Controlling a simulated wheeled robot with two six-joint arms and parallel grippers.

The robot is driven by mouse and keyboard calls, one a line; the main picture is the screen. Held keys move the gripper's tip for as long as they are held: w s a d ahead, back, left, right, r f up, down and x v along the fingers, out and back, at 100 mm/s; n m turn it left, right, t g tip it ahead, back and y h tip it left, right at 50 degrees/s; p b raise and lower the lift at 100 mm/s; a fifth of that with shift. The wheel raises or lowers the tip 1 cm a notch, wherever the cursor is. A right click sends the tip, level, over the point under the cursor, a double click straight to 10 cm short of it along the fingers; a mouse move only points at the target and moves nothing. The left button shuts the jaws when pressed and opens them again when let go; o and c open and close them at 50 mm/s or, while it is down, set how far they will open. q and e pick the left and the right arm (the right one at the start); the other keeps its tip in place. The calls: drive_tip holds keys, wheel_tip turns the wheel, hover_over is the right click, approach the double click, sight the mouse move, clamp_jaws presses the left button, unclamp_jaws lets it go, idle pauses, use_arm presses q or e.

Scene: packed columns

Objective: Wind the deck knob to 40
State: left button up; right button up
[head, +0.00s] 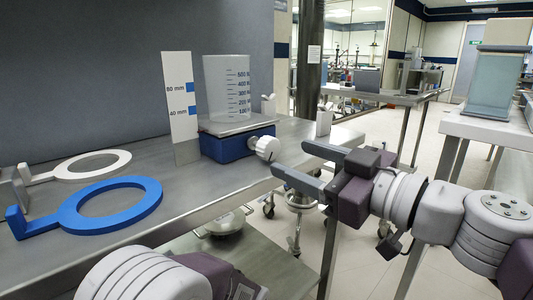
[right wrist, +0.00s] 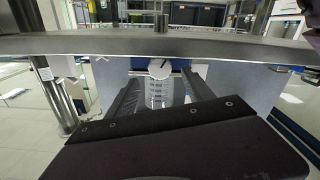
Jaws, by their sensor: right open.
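The white deck knob (head: 267,148) sticks out from the right side of a blue jack base (head: 235,145). A grey deck plate (head: 232,126) lies low over the base and carries a clear graduated beaker (head: 226,85). A white scale (head: 180,105) marked 40 mm and 80 mm stands at its left; the deck appears below the 40 mm mark. My right gripper (head: 289,158) is open and empty, its fingertips just short of the knob. In the right wrist view, the knob (right wrist: 159,68), with a dark pointer line, sits beyond and between the two fingers. My left gripper is out of view.
A blue ring (head: 70,218) with a handle and a white ring (head: 62,172) lie on the steel bench (head: 170,190) at left. A wall backs the bench. A white-topped table (head: 475,128) with a glass vessel (head: 497,85) stands at right. Floor shows between them.

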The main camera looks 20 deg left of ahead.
sight(273, 150)
drive_tip(key=x, duration=0.9)
drive_tip(key=shift+c, duration=0.2)
clamp_jaws()
drive_tip(key=shift+f+m+b, duration=0.25)
drive_tip(key=shift+m+b, duration=0.35)
drive_tip(key=shift+m, duration=0.4)
drive_tip(key=shift+m+b, duration=0.4)
drive_tip(key=shift+m, duration=0.8)
drive_tip(key=shift+r+m, duration=0.2)
drive_tip(key=shift+m, duration=0.5)
